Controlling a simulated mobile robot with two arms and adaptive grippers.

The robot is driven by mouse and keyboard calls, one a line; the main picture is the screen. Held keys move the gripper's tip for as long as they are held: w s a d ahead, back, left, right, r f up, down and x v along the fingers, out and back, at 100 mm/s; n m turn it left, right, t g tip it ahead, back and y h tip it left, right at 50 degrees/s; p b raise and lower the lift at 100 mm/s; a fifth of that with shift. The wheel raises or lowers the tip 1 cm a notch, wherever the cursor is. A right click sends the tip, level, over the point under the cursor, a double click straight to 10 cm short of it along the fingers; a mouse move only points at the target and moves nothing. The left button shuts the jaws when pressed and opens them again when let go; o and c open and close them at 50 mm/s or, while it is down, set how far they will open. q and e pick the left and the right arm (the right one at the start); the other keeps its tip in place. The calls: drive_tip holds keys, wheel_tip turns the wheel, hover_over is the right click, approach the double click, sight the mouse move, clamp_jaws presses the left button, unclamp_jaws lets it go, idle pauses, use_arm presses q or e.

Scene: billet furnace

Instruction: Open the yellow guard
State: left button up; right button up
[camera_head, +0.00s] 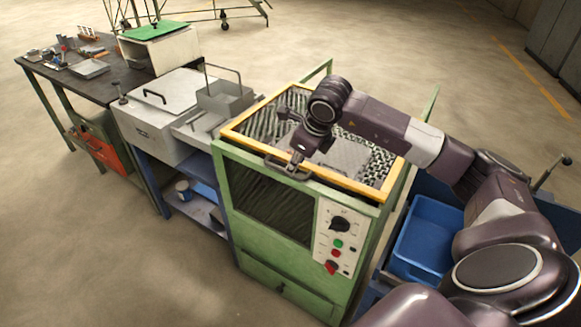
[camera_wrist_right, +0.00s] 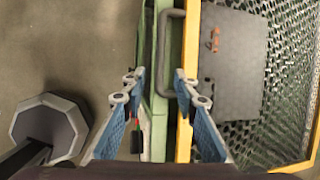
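The yellow guard (camera_head: 345,181) is a yellow frame with a mesh panel, lying flat over the top of the green machine (camera_head: 265,262). A dark bar handle (camera_head: 287,168) is fixed along its front edge. My right gripper (camera_head: 297,154) is above this front edge at the handle. In the right wrist view, the two blue-padded fingers of my right gripper (camera_wrist_right: 159,78) are apart, with the handle (camera_wrist_right: 172,50) between them. I cannot tell whether either finger touches it. The guard's yellow edge (camera_wrist_right: 184,140) and mesh also show there. My left gripper is not in view.
The machine's front has a control panel (camera_head: 337,240) with a knob and buttons. A blue bin (camera_head: 428,236) stands to its right. A grey unit with a lid (camera_head: 170,105) and a dark workbench (camera_head: 85,75) stand to the left. The floor in front is clear.

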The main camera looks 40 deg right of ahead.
drive_tip(key=p+x, duration=0.1)
drive_tip(key=x, duration=0.4)
drive_tip(key=shift+c, duration=0.3)
drive_tip(key=shift+r, duration=0.1)
clamp_jaws()
